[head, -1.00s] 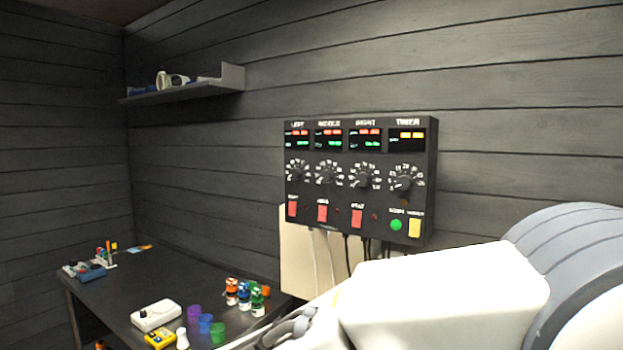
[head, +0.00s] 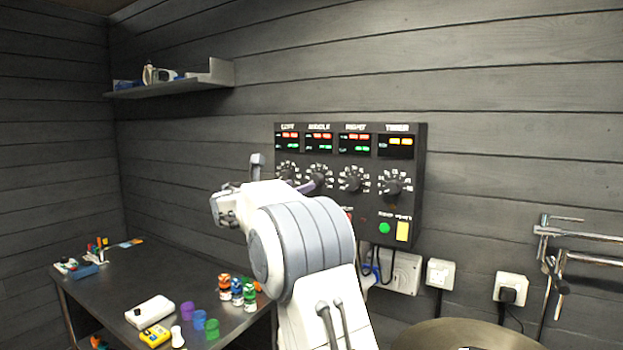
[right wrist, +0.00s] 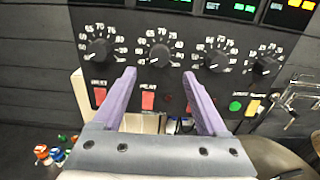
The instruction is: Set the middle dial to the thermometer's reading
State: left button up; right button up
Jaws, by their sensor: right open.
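The dark control panel (head: 375,225) hangs on the back wall with a row of dials. The middle dial (head: 319,172) is partly behind a finger of my right gripper (head: 287,172) in the head view. In the right wrist view the middle dial (right wrist: 160,57) is a black knob in a ring of white numbers. My right gripper (right wrist: 160,74) is open and empty, its purple fingers below and either side of that dial, apart from it. I cannot pick out the thermometer for certain; a small yellow meter (head: 155,336) lies on the table, its reading illegible. My left gripper is out of view.
The left dial (right wrist: 97,50), right dial (right wrist: 217,60) and timer dial (right wrist: 265,65) flank the middle one. Red switches (right wrist: 148,101) sit below. The dark table (head: 150,277) holds bottles and cups. Metal clamps (head: 575,240) stand at the right.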

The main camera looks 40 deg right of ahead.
aim_at(314, 180)
jog(key=p+x, duration=0.3)
jog(key=x, duration=0.4)
jog(key=shift+r+p, duration=0.15)
jog(key=shift+p, duration=0.2)
jog(key=shift+w+d, duration=0.2)
jog(key=shift+d, duration=0.3)
